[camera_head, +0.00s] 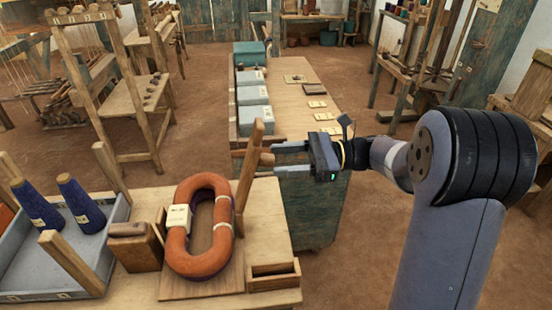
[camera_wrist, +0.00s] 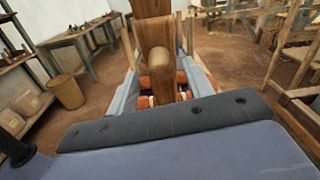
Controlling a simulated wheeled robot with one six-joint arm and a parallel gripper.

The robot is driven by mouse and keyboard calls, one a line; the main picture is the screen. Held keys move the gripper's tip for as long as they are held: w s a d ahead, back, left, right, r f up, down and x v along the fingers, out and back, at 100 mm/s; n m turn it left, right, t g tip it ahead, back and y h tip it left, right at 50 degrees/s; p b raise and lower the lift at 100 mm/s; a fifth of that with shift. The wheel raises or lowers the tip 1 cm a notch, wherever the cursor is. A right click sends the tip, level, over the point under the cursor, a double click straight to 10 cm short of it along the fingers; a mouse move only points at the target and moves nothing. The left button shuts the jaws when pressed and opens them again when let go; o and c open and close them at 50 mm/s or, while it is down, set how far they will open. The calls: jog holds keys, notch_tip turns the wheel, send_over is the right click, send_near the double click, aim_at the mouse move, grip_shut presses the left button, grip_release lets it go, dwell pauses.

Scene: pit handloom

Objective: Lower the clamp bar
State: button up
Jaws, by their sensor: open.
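The wooden clamp bar (camera_head: 248,178) stands raised and slightly tilted behind the orange yarn hank (camera_head: 180,240), with a short peg sticking out to its right. My gripper (camera_head: 274,157) reaches in from the right, its jaws open and pointing left at the peg. In the wrist view the rounded peg (camera_wrist: 161,72) lies between the two fingers of my gripper (camera_wrist: 160,82), with the bar (camera_wrist: 151,8) behind it. I cannot tell whether either finger touches the peg. The hank lies on a wooden board, a pale label around its left side.
A grey tray (camera_head: 113,228) with blue yarn cones (camera_head: 75,200) is at the left of the near bench. A small wooden box (camera_head: 274,276) sits at its front right. A long table (camera_head: 300,75) with grey boxes stands behind. Brown floor is open around it.

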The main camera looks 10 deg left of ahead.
jog(key=shift+x, duration=1.05)
grip_shut()
